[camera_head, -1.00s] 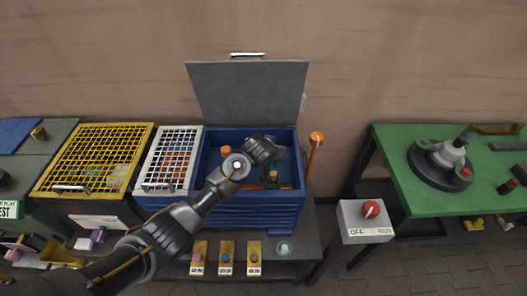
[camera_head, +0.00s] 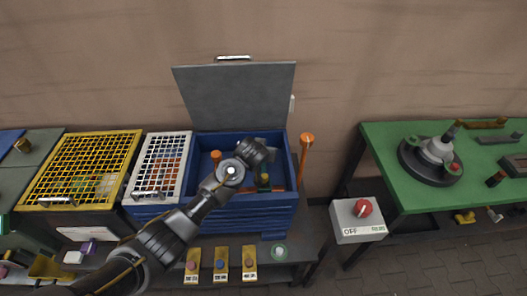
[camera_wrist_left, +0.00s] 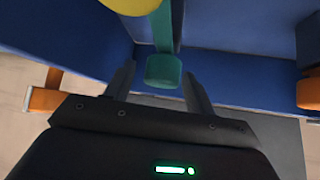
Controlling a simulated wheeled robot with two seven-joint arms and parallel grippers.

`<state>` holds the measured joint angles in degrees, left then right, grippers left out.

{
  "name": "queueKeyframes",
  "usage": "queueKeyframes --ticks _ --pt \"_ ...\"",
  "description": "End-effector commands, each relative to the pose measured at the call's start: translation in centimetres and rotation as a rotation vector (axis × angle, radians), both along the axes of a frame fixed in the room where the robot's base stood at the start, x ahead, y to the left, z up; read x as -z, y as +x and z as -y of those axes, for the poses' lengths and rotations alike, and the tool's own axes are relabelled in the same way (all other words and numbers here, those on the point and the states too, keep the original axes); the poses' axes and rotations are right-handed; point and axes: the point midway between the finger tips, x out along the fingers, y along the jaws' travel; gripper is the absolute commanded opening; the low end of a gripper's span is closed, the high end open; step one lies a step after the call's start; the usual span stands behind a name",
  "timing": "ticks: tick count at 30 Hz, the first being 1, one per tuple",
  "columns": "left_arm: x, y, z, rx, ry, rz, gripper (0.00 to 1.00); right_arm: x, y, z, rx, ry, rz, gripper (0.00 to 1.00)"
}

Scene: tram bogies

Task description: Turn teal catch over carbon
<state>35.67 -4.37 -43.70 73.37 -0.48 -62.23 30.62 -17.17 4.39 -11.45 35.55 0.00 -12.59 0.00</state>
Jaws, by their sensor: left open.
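A teal catch (camera_wrist_left: 162,70) with a blocky end shows in the left wrist view, hanging down from a teal bar. A yellow rounded part (camera_wrist_left: 132,4) is beside the bar at the top edge. My left gripper (camera_wrist_left: 158,82) is open, with one finger on each side of the teal end; I cannot tell whether they touch it. In the head view my left arm reaches into an open blue box (camera_head: 250,215), and its wrist hides part of the inside. A yellow part (camera_head: 264,177) shows there with dark green below it. I cannot make out the carbon. My right gripper is not in view.
The box's grey lid (camera_head: 235,98) stands open behind it. A white grid cover (camera_head: 160,165) and a yellow grid cover (camera_head: 82,170) are to the left. An orange-topped lever (camera_head: 306,150) stands at the box's right. A switch box (camera_head: 358,221) and a green table (camera_head: 400,190) lie further right.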

Motion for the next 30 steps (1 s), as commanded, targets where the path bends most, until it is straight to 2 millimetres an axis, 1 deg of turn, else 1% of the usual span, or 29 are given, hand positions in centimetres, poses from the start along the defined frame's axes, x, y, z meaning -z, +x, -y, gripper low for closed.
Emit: queueKeyframes --ticks 5,8,18,21,26,30 --pt "-0.3 -0.4 -0.1 0.000 0.000 -0.001 0.55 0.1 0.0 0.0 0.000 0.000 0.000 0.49" --pt "-1.1 -1.1 -0.3 0.001 -0.001 0.001 0.55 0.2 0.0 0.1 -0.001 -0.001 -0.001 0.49" --pt "-5.4 -5.3 -1.6 0.002 -0.001 0.002 0.55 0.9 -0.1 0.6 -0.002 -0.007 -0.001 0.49" --pt "-6.5 -6.2 -1.8 0.001 -0.002 0.002 0.55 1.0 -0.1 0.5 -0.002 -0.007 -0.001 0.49" --pt "-7.4 -7.1 -2.1 0.001 -0.001 0.001 0.55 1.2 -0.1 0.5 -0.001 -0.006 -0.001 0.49" --pt "-7.6 -7.3 -2.2 0.000 0.000 -0.001 0.55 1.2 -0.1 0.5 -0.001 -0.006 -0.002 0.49"
